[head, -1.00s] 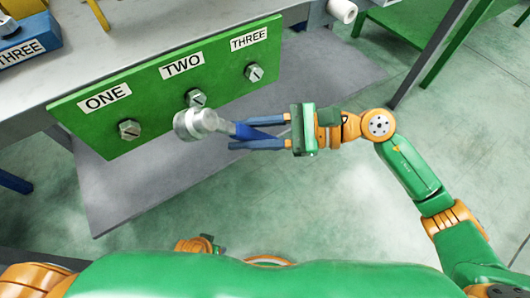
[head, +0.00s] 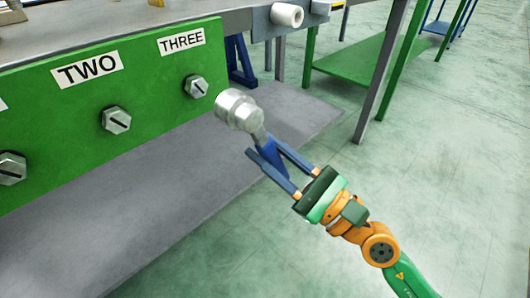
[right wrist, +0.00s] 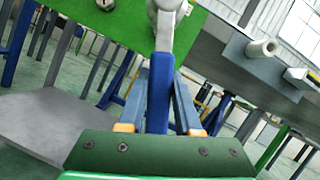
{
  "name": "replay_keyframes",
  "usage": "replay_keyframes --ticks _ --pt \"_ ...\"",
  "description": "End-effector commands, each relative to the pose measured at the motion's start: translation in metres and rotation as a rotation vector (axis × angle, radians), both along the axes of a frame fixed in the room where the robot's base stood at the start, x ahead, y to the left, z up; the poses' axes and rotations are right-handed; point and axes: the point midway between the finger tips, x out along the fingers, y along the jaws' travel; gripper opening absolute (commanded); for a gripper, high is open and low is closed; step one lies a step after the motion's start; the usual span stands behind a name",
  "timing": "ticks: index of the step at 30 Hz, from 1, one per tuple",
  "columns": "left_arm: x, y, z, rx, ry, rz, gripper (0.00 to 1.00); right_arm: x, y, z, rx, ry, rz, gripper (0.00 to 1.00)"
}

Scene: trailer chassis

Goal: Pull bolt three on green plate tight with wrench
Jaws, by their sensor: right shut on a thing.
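The green plate (head: 60,125) hangs on the front of the workbench, with labels TWO and THREE readable. Bolt three (head: 196,86) is a silver hex bolt with a dark slot, below the THREE label. My right gripper (head: 267,163) is shut on the wrench (head: 240,109), which has a silver socket head and a blue handle. The wrench head is just right of bolt three in the head view; I cannot tell the gap in depth. In the right wrist view the wrench's blue handle (right wrist: 160,92) stands upright between the fingers. My left gripper is out of view.
Bolt two (head: 116,120) and another bolt (head: 10,168) sit further left on the plate. A white roll (head: 287,15) sticks out from the bench's right end. A grey lower shelf (head: 150,190) lies below. Open floor is at the right.

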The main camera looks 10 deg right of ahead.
Motion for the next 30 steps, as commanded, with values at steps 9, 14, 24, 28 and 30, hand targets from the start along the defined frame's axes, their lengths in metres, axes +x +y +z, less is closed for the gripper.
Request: replay_keyframes --ticks 9,14,24,28,30 --pt "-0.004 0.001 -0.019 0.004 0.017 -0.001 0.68 0.035 0.025 0.002 0.003 0.000 0.000 0.00" --pt "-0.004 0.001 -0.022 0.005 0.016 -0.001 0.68 0.047 0.034 0.001 0.001 0.000 0.001 0.00" --pt "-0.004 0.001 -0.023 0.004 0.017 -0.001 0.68 0.053 0.039 0.000 0.001 0.000 0.002 0.00" --pt "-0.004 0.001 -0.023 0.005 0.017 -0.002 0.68 0.053 0.039 0.000 0.000 -0.001 0.001 0.00" --pt "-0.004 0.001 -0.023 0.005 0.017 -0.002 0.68 0.053 0.039 0.000 0.001 0.000 0.002 0.00"
